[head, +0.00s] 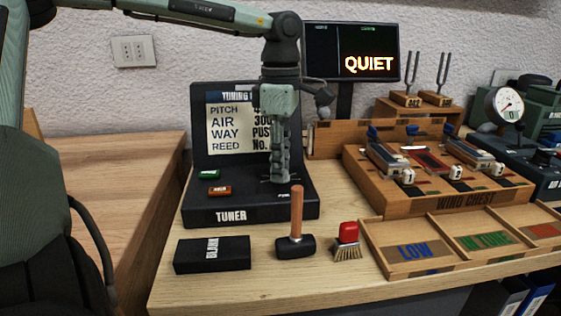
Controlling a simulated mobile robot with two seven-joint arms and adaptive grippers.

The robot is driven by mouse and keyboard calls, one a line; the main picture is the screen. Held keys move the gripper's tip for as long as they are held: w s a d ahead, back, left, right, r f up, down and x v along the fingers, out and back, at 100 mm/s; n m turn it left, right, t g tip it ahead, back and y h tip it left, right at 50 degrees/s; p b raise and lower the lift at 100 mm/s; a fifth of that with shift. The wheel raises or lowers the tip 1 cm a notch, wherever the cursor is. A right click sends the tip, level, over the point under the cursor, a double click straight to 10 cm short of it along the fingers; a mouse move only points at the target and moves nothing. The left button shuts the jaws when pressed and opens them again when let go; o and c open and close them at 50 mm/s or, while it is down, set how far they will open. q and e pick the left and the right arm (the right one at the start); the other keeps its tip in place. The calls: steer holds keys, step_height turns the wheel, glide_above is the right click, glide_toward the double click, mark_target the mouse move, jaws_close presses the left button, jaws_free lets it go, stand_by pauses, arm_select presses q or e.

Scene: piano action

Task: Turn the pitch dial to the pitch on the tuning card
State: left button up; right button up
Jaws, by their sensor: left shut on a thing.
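The black tuner (247,213) stands on the workbench, with a raised back panel. The tuning card (229,130) on that panel lists PITCH, AIR, WAY and REED. My left gripper hides part of its right column, so the pitch value is only partly visible. My left gripper (281,181) points straight down at the right side of the tuner's top. It is shut on the pitch dial, which its fingers hide almost wholly; I cannot read the dial's setting. A green button (209,174) and an orange-red button (219,190) sit left of it. My right gripper is not in view.
A black block (212,254), a wooden-handled hammer (296,243) and a red brush (347,241) lie in front. The wind chest (440,192) and labelled trays (414,250) stand right. Behind are a screen reading QUIET (352,52) and tuning forks (409,72).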

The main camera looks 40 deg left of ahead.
arm_select(q)
steer(key=m, duration=0.6)
steer(key=shift+m+p, duration=0.3)
steer(key=shift+p, duration=0.05)
steer(key=m, duration=0.2)
steer(key=shift+m, duration=0.4)
steer(key=m, duration=0.4)
steer(key=shift+p, duration=0.4)
steer(key=shift+m, duration=1.3)
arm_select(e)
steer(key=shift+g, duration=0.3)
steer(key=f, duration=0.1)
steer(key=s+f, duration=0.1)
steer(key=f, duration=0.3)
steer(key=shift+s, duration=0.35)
arm_select(q)
steer(key=shift+m, duration=0.3)
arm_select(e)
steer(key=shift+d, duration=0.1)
arm_select(q)
steer(key=o, duration=1.2)
